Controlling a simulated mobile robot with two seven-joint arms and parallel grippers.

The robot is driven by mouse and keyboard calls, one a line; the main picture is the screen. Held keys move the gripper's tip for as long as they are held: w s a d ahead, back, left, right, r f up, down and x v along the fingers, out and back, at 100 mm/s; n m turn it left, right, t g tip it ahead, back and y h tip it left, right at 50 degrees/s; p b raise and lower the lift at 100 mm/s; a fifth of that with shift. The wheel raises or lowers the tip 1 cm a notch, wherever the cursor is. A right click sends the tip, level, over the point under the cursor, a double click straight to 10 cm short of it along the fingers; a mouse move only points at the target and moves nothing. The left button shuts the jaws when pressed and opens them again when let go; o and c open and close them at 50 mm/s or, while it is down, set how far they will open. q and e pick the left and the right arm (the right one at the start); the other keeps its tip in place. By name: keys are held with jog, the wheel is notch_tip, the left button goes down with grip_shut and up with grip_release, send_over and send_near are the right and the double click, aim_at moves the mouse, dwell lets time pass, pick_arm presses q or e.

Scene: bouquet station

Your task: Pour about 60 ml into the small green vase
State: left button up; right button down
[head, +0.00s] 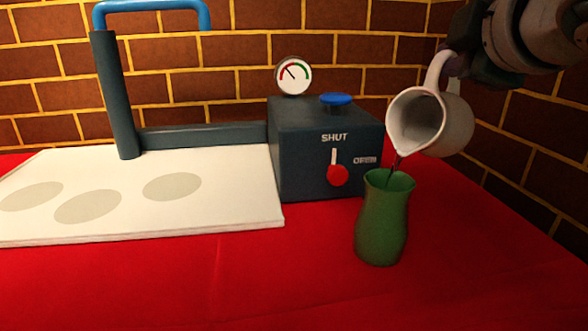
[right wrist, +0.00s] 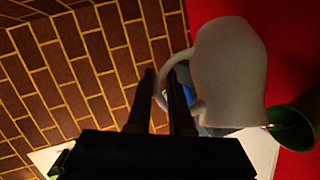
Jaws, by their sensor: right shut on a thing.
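A white jug (head: 430,120) is tilted with its mouth to the lower left, above the small green vase (head: 382,218). A thin dark stream runs from its lip into the vase mouth. The vase stands upright on the red cloth; the level inside it cannot be seen. My right gripper (head: 452,70) is shut on the jug's handle at the upper right. In the right wrist view the fingers (right wrist: 162,98) close on the handle of the jug (right wrist: 230,70), and the green vase (right wrist: 292,128) shows partly at the right. My left gripper is not in view.
A dark box (head: 322,150) with a red lever, blue knob and SHUT and OPEN labels stands just left of the vase. A gauge (head: 293,75) sits behind it. A white board (head: 150,218) with grey circles lies left. Brick walls close the back and right. Red cloth (head: 230,285) is clear in front.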

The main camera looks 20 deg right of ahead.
aim_at(457, 94)
jog(key=shift+a+r, duration=0.15)
dwell(0.4)
jog(key=shift+m+g+y, duration=0.5)
jog(key=shift+m+y, duration=0.3)
jog(key=d+f+b, duration=0.1)
jog(key=d+f, duration=0.1)
jog(key=d, duration=0.1)
jog(key=shift+w+f+b, duration=0.35)
jog(key=shift+d+f, duration=0.15)
jog(key=shift+w+d+f+m+g+y, duration=0.1)
jog(key=shift+f+m+g+y, duration=0.05)
jog(key=shift+m+g+y, duration=0.15)
jog(key=shift+w+d+f+m+g+y+p, duration=0.1)
jog(key=shift+d+f+m+g+y+p, duration=0.3)
jog(key=shift+p, duration=0.7)
jog(key=shift+d+f+y, duration=0.2)
jog(key=shift+f+y, duration=0.1)
jog(key=shift+f, duration=0.3)
